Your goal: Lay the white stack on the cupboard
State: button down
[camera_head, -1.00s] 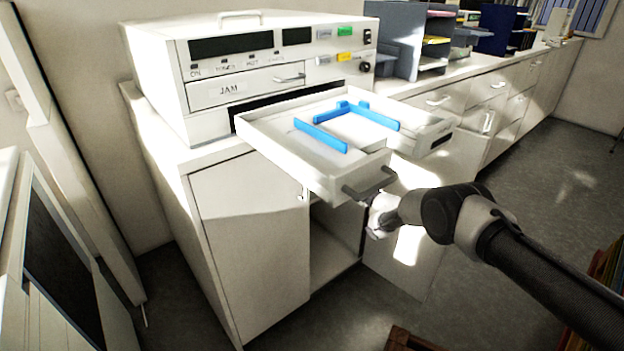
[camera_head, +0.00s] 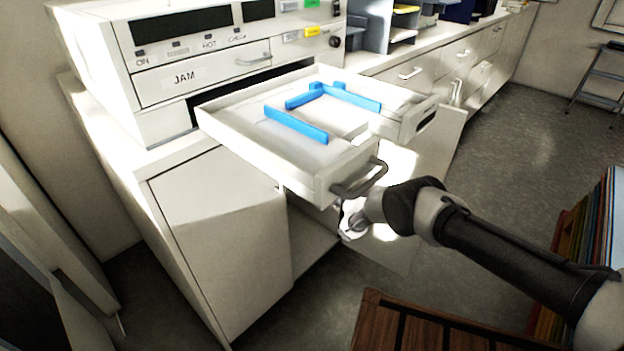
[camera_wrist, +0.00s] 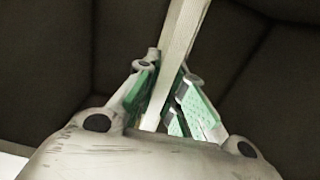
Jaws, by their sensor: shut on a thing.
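The cupboard (camera_head: 115,155) is a white cabinet under a machine marked JAM. Its left door (camera_head: 220,240) and right door (camera_head: 390,255) stand open. My gripper (camera_head: 350,218) is at the right door, below the handle of the pulled-out drawer. In the wrist view, my gripper (camera_wrist: 168,100) has its green-padded fingers on both sides of a pale upright edge, which appears to be the right door's edge (camera_wrist: 185,30). A white flat layer (camera_head: 325,117) lies between blue guides in the drawer; I cannot tell whether it is the white stack.
The open drawer (camera_head: 265,158) juts out above my gripper. A brown slatted wooden piece (camera_head: 420,325) is at the bottom, with upright coloured sheets (camera_head: 590,230) at right. A counter with drawers (camera_head: 410,75) runs to the back.

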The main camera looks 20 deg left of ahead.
jog(key=c, duration=2)
grip_release()
jog(key=shift+f, duration=0.15)
jog(key=o, duration=0.5)
